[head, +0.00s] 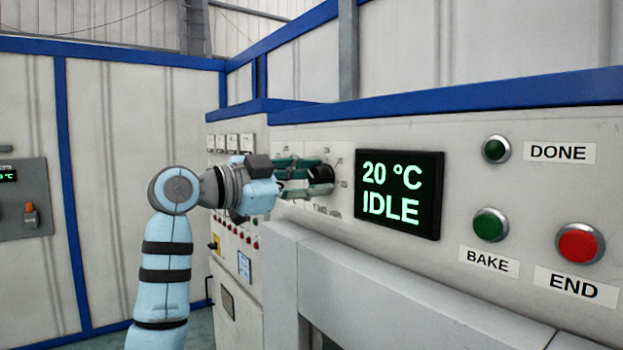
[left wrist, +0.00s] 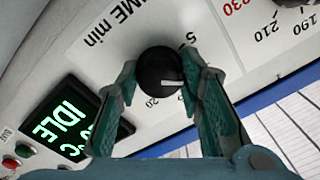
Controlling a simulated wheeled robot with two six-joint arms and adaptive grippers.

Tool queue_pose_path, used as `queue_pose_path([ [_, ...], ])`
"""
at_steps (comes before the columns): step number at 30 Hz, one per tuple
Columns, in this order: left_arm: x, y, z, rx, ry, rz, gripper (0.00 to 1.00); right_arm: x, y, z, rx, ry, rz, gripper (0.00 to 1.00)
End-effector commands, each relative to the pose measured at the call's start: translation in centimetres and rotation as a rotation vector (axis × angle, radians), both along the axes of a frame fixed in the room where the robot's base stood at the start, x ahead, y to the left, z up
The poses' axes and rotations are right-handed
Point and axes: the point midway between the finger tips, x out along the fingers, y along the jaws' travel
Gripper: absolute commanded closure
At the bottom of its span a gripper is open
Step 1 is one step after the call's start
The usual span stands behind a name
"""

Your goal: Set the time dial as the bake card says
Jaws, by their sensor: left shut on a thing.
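The time dial is a round black knob (left wrist: 160,72) with a short white pointer mark, under the words TIME min in the left wrist view. A 5 and a 20 show beside it; other marks are hidden by the fingers. The pointer lies toward the right finger in that view; I cannot tell which number it meets. My left gripper (left wrist: 163,92) is shut on the knob, one finger on each side. In the head view the left gripper (head: 306,178) reaches the panel at the dark knob (head: 321,181). I cannot make out the bake card. My right gripper is out of view.
A black display (head: 399,194) reads 20 °C IDLE. Right of it are the green DONE lamp (head: 496,149), green BAKE button (head: 490,224) and red END button (head: 579,243). Another scale with 190, 210 and 230 (left wrist: 272,25) shows near the time dial.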

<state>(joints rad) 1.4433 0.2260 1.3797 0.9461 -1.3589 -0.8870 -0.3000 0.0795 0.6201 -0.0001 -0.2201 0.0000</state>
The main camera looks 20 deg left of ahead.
Motion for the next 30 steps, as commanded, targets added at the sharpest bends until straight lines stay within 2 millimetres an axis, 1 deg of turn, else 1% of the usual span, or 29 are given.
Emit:
queue_pose_path([
  [3,0.0,0.0,0.0,-0.001,0.0,-0.001,0.94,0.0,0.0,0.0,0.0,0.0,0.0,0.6],
  [4,0.0,0.0,0.0,-0.001,0.0,-0.001,0.61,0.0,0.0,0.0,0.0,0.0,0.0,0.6],
  [7,0.0,0.0,0.0,-0.001,0.0,-0.001,0.46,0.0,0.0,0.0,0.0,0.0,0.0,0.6],
  [16,-0.1,0.0,0.0,-0.001,0.001,0.0,0.46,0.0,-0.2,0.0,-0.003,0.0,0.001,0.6],
  [19,-0.7,0.7,0.0,-0.002,-0.001,0.001,0.46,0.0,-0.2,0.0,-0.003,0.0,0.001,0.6],
  [23,-2.9,2.6,0.0,0.001,-0.002,0.004,0.46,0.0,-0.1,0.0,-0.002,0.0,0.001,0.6],
  [27,-6.1,5.2,0.0,0.003,-0.001,0.005,0.46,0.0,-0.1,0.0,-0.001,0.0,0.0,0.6],
  [30,-7.9,6.6,0.0,0.002,0.0,0.005,0.46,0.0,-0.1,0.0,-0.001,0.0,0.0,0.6],
])
